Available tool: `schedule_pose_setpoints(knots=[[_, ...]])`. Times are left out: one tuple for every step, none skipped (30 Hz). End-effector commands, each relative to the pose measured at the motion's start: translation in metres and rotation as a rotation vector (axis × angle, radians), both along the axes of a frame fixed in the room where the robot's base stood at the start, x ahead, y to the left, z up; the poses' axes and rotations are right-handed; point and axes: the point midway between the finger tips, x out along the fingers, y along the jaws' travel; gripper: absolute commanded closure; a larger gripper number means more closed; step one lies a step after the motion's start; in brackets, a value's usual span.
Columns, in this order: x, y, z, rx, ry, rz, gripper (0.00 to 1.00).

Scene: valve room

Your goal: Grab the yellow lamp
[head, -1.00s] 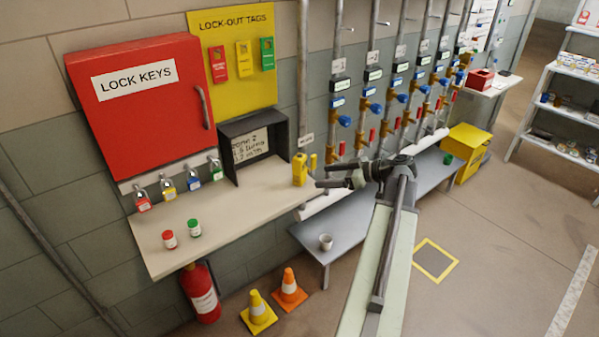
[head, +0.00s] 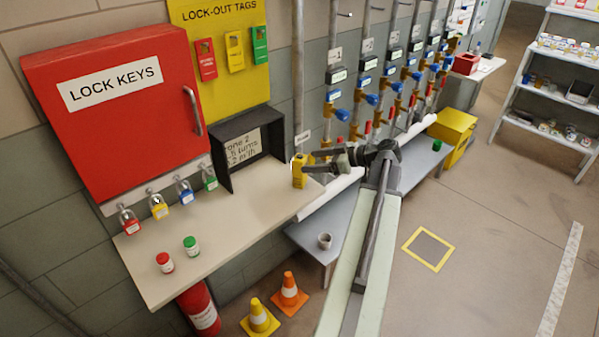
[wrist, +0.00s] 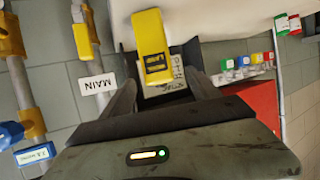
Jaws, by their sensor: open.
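The yellow lamp (head: 299,172) stands upright at the right end of the beige shelf (head: 225,215), near the grey pipe. In the wrist view the yellow lamp (wrist: 151,45) shows a dark label and lies ahead of the opening between my fingers. My gripper (head: 311,162) is open and just right of the lamp in the head view, its fingertips very close to it. In the wrist view my gripper (wrist: 163,88) has a finger on each side, with nothing held. I cannot tell whether a fingertip touches the lamp.
A dark open box (head: 226,172) with a written card stands left of the lamp. A pipe (head: 298,75) rises behind it. Padlocks, a red jar (head: 165,262) and a green jar (head: 191,245) are farther left. A grey bench (head: 345,215) with a cup is below.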

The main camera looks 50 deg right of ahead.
Motion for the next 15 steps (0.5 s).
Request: schedule_pose_setpoints(knots=[[0.005,0.001,-0.006,0.000,0.000,-0.001,0.29],[0.006,0.001,-0.006,-0.001,0.000,-0.002,0.29],[0.007,0.001,-0.005,-0.001,0.000,-0.004,0.29],[0.007,0.001,-0.005,-0.001,0.000,-0.004,0.29],[0.007,0.001,-0.005,-0.001,0.000,-0.004,0.29],[0.009,0.002,-0.007,-0.001,0.000,-0.004,0.29],[0.011,0.002,-0.009,-0.001,0.000,-0.004,0.29],[0.015,0.003,-0.011,0.000,0.000,-0.003,0.29],[0.020,0.005,-0.015,0.000,0.000,-0.003,0.29],[0.024,0.006,-0.018,0.000,0.000,-0.004,0.29],[0.029,0.007,-0.021,0.000,0.000,-0.004,0.29],[0.035,0.010,-0.024,0.001,0.000,-0.004,0.29],[0.040,0.012,-0.026,0.001,0.000,-0.004,0.29],[0.044,0.013,-0.027,0.000,0.000,-0.005,0.29],[0.047,0.014,-0.028,0.000,0.000,-0.005,0.29]])
